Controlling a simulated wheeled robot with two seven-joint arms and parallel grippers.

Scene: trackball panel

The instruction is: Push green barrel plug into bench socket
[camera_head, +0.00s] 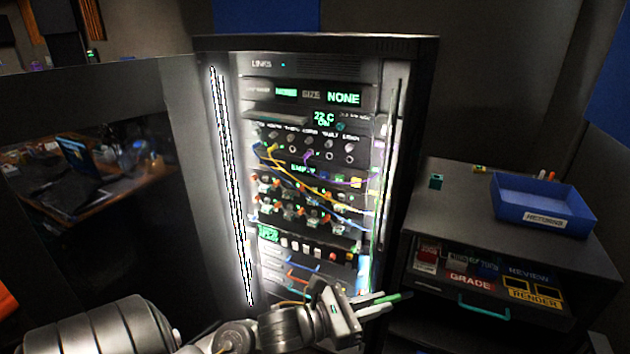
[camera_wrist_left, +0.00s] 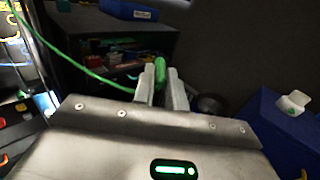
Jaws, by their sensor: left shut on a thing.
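My left gripper (camera_head: 376,303) reaches in from the bottom left, in front of the lower right part of the rack. It is shut on the green barrel plug (camera_head: 387,300), which lies between its fingertips. In the left wrist view the green plug (camera_wrist_left: 160,70) stands between the two grey fingers (camera_wrist_left: 161,82). A green cable (camera_wrist_left: 85,70) runs from near the fingers to the upper left. The bench (camera_head: 462,215) stands to the right of the rack and apart from the gripper. I cannot make out the bench socket. My right gripper is not in view.
The tall lit rack (camera_head: 310,50) holds panels with several coloured cables. On the bench are a blue returns tray (camera_head: 541,222) and a small teal block (camera_head: 436,181). Below its top are labelled slots and a teal handle (camera_head: 484,312). The bench top's front left is clear.

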